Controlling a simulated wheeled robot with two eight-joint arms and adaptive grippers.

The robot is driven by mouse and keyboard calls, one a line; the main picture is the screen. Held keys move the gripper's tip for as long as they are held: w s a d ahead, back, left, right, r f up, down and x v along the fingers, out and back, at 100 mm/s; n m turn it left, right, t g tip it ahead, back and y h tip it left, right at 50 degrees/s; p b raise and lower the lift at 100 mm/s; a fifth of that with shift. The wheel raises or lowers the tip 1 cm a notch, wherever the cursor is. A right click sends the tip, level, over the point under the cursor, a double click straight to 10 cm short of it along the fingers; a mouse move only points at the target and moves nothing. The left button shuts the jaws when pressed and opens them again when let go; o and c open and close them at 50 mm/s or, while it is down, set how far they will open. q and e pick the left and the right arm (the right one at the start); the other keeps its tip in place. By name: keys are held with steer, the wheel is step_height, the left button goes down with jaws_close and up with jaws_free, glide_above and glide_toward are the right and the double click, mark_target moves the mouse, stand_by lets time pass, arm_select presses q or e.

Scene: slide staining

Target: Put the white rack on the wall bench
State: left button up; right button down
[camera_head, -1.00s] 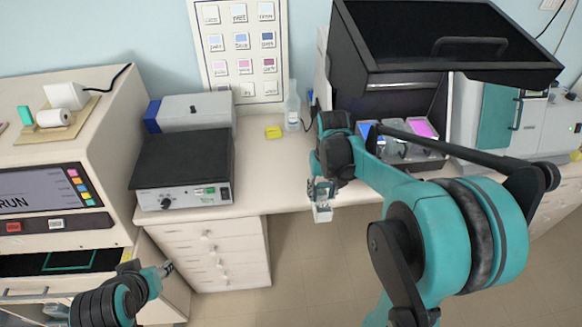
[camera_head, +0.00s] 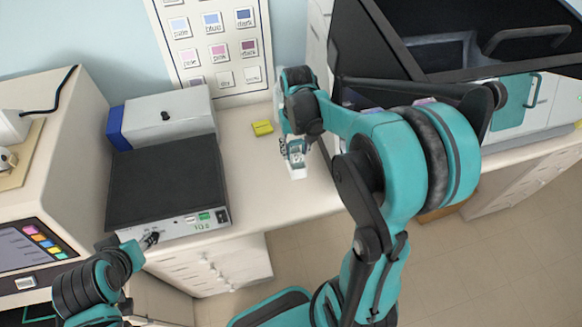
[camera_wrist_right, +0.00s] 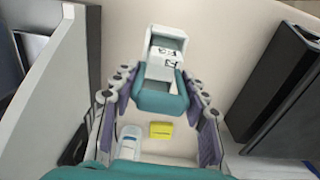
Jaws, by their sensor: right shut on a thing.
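The small white rack (camera_head: 298,172) is in my right gripper (camera_head: 292,142), which points down over the front part of the wall bench (camera_head: 265,185). In the right wrist view the white rack (camera_wrist_right: 165,52) shows beyond the fingers of my right gripper (camera_wrist_right: 160,95), with dark marks on its face. I cannot tell whether its bottom touches the bench. My left gripper (camera_head: 150,240) is at the front of the hotplate, low on the left, and its finger opening is too small to judge.
The black-topped hotplate (camera_head: 165,185) and a grey-blue box (camera_head: 165,115) stand left of the rack. A yellow block (camera_head: 262,128) lies behind it. A large dark-hooded machine (camera_head: 440,35) stands right. Bare bench lies between hotplate and rack.

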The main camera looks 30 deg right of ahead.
step_height(320, 180, down, 8)
steer(key=shift+f+b, duration=0.1)
steer(key=shift+b, duration=0.75)
steer(key=shift+f, duration=0.1)
steer(key=c, duration=0.8)
jaws_free()
